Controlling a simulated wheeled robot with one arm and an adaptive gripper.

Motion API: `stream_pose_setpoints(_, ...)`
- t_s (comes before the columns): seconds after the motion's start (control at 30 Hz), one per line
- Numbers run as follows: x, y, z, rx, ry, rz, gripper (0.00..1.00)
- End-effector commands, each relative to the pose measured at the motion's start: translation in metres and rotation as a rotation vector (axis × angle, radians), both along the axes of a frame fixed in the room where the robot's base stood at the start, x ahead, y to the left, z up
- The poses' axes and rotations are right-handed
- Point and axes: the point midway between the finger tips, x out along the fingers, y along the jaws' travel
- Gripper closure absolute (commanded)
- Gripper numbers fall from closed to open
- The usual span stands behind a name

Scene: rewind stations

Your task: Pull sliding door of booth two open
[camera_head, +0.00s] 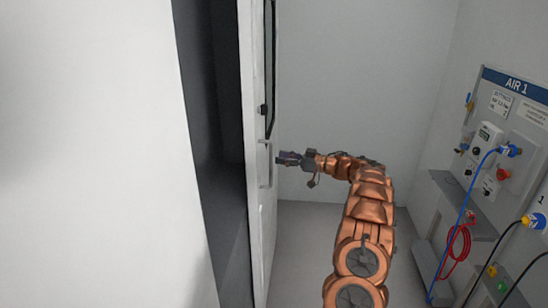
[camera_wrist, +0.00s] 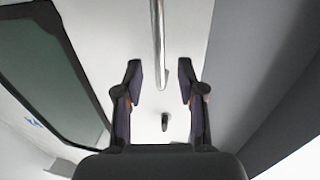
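The white sliding door (camera_head: 257,215) stands nearly edge-on in the head view, with a dark-framed window (camera_head: 269,60) in its upper part. The door face (camera_wrist: 110,40) fills the middle of the wrist view. A vertical metal bar handle (camera_head: 266,165) is on the door; it also shows in the wrist view (camera_wrist: 158,45). My gripper (camera_head: 282,158) is just right of the handle in the head view. In the wrist view my gripper (camera_wrist: 160,76) is open, its two fingers apart and the bar lined up between them. Contact with the bar cannot be told.
A dark gap (camera_head: 218,130) lies left of the door, beside a large white panel (camera_head: 95,150). On the right wall is an AIR 1 board (camera_head: 503,120) with blue and red hoses and a grey shelf. Grey floor (camera_head: 310,240) is clear between.

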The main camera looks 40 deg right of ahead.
Motion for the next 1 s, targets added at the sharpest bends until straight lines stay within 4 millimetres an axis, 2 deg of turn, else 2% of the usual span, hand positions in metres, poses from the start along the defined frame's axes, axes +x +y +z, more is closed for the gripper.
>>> stream_pose_setpoints(0.2,-0.035,-0.02,0.001,-0.001,-0.002,-0.002,0.61)
stream_pose_setpoints(0.4,-0.055,-0.031,0.001,-0.002,0.0,-0.002,0.61)
stream_pose_setpoints(0.63,-0.061,-0.035,0.001,-0.002,0.0,-0.002,0.61)
stream_pose_setpoints(1.0,-0.055,-0.032,0.004,-0.005,-0.006,-0.005,0.61)
